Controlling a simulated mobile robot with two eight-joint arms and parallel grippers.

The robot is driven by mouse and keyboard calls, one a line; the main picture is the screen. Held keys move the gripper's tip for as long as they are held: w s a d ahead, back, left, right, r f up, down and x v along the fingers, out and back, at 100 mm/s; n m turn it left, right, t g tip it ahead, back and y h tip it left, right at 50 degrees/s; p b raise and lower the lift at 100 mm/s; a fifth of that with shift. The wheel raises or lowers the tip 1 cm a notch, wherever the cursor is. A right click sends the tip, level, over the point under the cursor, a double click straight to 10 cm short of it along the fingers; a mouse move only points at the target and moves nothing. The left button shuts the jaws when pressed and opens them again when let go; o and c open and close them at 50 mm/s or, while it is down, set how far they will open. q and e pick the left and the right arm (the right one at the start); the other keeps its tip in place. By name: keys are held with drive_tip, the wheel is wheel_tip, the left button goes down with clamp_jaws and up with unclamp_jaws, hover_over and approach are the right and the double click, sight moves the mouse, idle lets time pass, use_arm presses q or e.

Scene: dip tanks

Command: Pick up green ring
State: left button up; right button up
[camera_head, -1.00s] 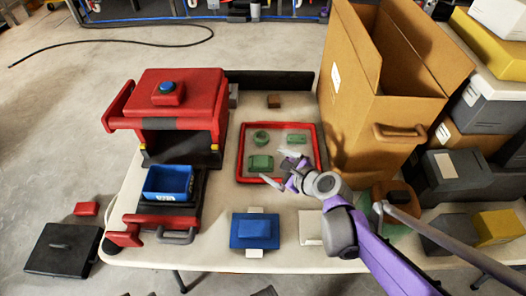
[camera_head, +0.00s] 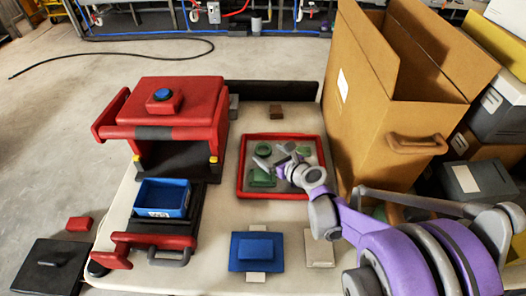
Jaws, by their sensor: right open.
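The green ring (camera_head: 264,148) lies at the back left of a shallow tray with a red rim (camera_head: 242,172), on the white table. A green block (camera_head: 262,178) lies in front of it, and another green piece (camera_head: 304,150) lies to its right, partly hidden. My right gripper (camera_head: 273,156) is open and empty over the tray, its fingers pointing left just in front of and beside the ring. I cannot tell its exact height above the pieces. My left gripper is not in view.
A tall open cardboard box (camera_head: 400,120) stands close to the tray's right side. A red machine (camera_head: 170,110) with a blue bin (camera_head: 162,198) in front stands at the left. A blue block (camera_head: 256,250) and a pale block (camera_head: 319,246) lie near the front edge.

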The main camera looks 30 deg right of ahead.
drive_tip(key=shift+x, duration=1.15)
drive_tip(key=c, duration=1.4)
drive_tip(key=shift+r, duration=0.1)
